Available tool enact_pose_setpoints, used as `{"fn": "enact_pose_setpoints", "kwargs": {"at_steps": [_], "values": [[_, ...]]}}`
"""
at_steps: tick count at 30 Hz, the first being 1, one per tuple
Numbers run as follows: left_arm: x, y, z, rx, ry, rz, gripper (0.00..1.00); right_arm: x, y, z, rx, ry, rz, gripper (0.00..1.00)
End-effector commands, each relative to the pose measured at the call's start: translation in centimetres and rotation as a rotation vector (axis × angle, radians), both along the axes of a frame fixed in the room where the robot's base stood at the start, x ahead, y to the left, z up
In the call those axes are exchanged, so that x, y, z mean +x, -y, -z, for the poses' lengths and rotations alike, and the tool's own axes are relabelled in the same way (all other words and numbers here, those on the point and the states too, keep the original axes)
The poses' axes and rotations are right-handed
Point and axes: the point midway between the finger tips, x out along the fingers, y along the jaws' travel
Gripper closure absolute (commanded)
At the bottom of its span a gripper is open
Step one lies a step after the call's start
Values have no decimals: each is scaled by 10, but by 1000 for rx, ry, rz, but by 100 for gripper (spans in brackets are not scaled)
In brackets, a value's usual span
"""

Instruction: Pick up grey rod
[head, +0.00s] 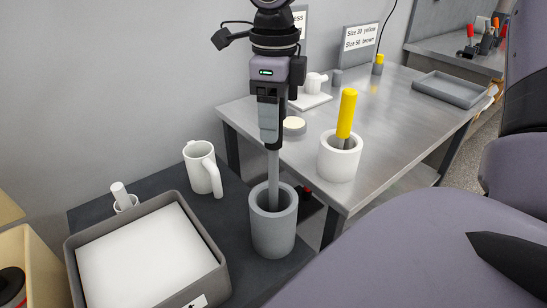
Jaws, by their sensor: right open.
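The grey rod (273,178) stands nearly upright in a grey cup (273,233) on the dark low surface. Its lower end is hidden inside the cup. My right gripper (270,143) points straight down over the cup, with its fingertips at the rod's upper end. It is open, and the rod's top is hidden by the fingers. I cannot tell whether the fingers touch the rod. My left gripper is not in view.
A white cup (337,163) with a yellow-handled tool (347,113) stands on the metal table (410,105) to the right. A white mug (202,168) and a grey bin (217,250) with a white block (148,258) are at the left. Signs stand behind.

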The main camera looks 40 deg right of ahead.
Motion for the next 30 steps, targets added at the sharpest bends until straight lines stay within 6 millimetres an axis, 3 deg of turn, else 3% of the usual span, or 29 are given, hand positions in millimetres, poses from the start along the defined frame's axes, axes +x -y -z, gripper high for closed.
{"fn": "enact_pose_setpoints", "kwargs": {"at_steps": [2, 8, 22, 26, 30], "values": [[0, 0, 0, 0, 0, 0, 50, 0, 0, 0, 0, 0, 0, 37], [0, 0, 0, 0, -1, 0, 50, 0, 0, 0, 1, -1, 0, 98], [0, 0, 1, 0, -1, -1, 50, 1, 0, -11, 0, 2, 1, 97], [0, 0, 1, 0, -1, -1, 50, 1, 0, -30, 0, 6, 1, 97], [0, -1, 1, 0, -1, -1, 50, 1, 0, -62, -2, 7, 2, 97]]}}
